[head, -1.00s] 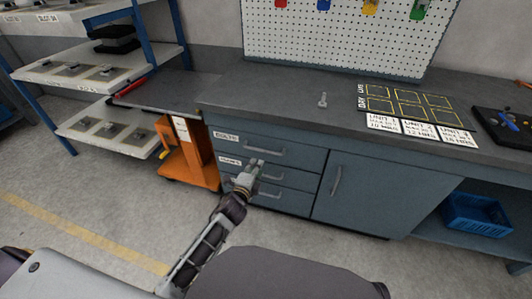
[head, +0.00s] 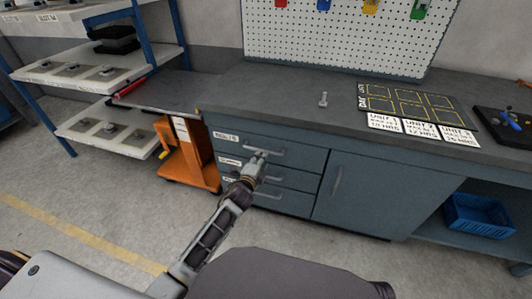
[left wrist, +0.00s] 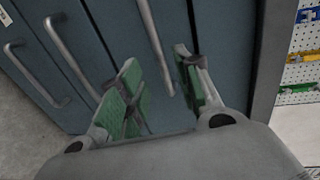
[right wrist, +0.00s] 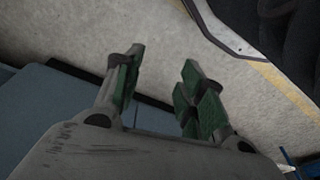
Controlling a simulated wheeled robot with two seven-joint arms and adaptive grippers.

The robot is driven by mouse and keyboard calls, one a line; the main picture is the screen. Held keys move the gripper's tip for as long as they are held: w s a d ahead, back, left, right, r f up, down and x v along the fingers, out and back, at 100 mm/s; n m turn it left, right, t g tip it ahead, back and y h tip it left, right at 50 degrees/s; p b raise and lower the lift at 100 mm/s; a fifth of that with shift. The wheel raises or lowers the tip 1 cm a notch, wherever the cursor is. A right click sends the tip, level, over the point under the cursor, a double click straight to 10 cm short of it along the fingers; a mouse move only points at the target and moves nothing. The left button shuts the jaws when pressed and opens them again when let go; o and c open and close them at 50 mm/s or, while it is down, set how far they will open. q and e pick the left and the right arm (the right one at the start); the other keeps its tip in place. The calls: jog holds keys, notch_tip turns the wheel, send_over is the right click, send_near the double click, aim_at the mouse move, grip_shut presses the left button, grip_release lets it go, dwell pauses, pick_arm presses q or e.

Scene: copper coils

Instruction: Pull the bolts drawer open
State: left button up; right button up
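The grey-blue cabinet has a stack of three drawers, each with a bar handle and a small white label too small to read surely. The top drawer (head: 293,153) looks closed. My left gripper (head: 257,156) is in front of its handle (head: 272,153). In the left wrist view, my left gripper (left wrist: 160,90) is open, with green-padded fingers either side of the top drawer's handle (left wrist: 152,35); I cannot tell whether they touch it. My right gripper (right wrist: 160,85) is open and empty in the right wrist view; it is not seen in the head view.
A cabinet door with a handle (head: 337,182) is right of the drawers. An orange cart (head: 190,160) stands close on the left, beside a shelf rack (head: 90,70). A bolt-like part (head: 323,99) stands on the worktop (head: 270,95). A blue bin (head: 478,214) is at lower right.

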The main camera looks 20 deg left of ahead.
aim_at(266, 151)
pick_arm(q)
jog(key=shift+b+x, duration=1)
jog(key=shift+x, duration=2.85)
jog(key=shift+w, duration=0.2)
pick_arm(e)
jog(key=r, duration=0.3)
jog(key=shift+w+a+t, duration=0.3)
jog(key=shift+w, duration=0.05)
jog(key=shift+r, duration=0.1)
pick_arm(q)
grip_shut()
pick_arm(e)
jog(key=shift+s+f, duration=0.15)
jog(key=shift+f, duration=0.1)
